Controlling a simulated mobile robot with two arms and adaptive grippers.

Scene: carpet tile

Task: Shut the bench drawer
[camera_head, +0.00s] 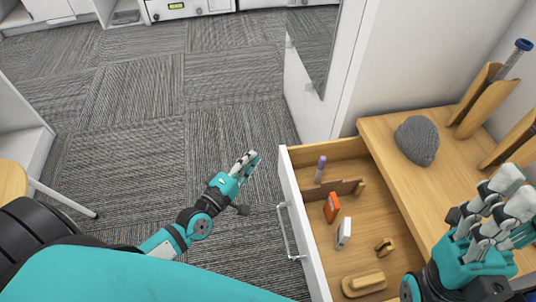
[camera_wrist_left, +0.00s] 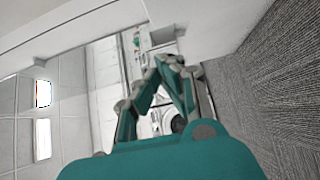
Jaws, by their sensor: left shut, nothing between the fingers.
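The bench drawer (camera_head: 291,222) stands open, its white front out from the wooden bench (camera_head: 396,165). A bar handle (camera_head: 285,232) is on the front. Inside lie an orange box (camera_head: 331,207), a white box (camera_head: 344,232), a purple-capped tube (camera_head: 320,168) and small wooden pieces. My left gripper (camera_head: 246,160) is shut and empty, over the carpet to the left of the drawer front, apart from it. Its closed fingers also show in the left wrist view (camera_wrist_left: 165,62). My right gripper (camera_head: 508,192) is above the bench at the right; its finger opening is unclear.
A grey lump (camera_head: 416,140) and wooden holders (camera_head: 485,98), one with a blue-capped tube (camera_head: 515,58), stand on the bench. A white panel with a dark pane (camera_head: 313,40) rises behind the drawer.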

